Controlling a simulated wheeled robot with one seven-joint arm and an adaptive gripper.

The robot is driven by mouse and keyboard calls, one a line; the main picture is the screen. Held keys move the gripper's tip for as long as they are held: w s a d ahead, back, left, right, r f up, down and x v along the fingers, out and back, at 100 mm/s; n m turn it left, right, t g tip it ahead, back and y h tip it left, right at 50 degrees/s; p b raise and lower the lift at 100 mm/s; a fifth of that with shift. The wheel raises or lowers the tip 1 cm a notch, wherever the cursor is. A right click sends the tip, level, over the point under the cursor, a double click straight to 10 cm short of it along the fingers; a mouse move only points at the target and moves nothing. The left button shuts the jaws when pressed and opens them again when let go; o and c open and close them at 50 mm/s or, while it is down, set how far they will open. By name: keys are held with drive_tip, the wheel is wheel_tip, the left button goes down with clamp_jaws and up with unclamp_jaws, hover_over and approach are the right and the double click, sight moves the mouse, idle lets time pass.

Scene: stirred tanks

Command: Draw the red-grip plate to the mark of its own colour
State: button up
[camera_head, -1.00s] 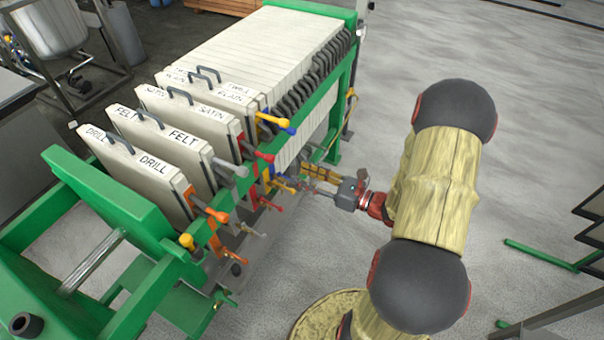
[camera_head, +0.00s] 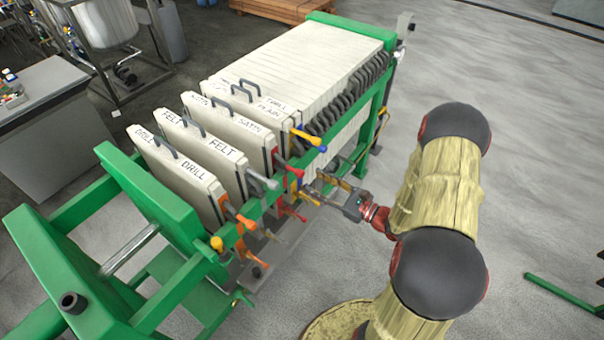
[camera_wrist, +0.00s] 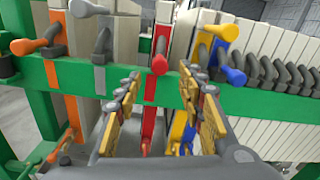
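The red-grip plate, labelled SATIN (camera_head: 240,122), stands upright in the green press, between the FELT plate and the PLAIN and TWILL plates. Its red grip (camera_head: 297,172) sticks out over the near green rail. In the wrist view the red grip (camera_wrist: 160,64) lies ahead, between my finger lines. A red stripe (camera_wrist: 150,88) crosses the rail just left of and below the grip. My gripper (camera_wrist: 159,76) is open, its two fingers spread wide with nothing held. In the head view my gripper (camera_head: 322,184) is beside the rail, near the red grip; I cannot tell whether they touch.
A grey grip (camera_wrist: 82,9) and an orange grip (camera_wrist: 24,47) stand to the left. Yellow (camera_wrist: 231,33) and blue (camera_wrist: 236,76) grips stand close to the right finger. The green rail (camera_wrist: 75,74) runs across. Open floor lies right of the press.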

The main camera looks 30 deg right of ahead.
sight(303, 175)
drive_tip(key=b+x, duration=0.1)
drive_tip(key=x, duration=0.5)
drive_tip(key=shift+w+a, duration=0.2)
drive_tip(key=shift+w, duration=0.1)
drive_tip(key=shift+c, duration=0.6)
clamp_jaws()
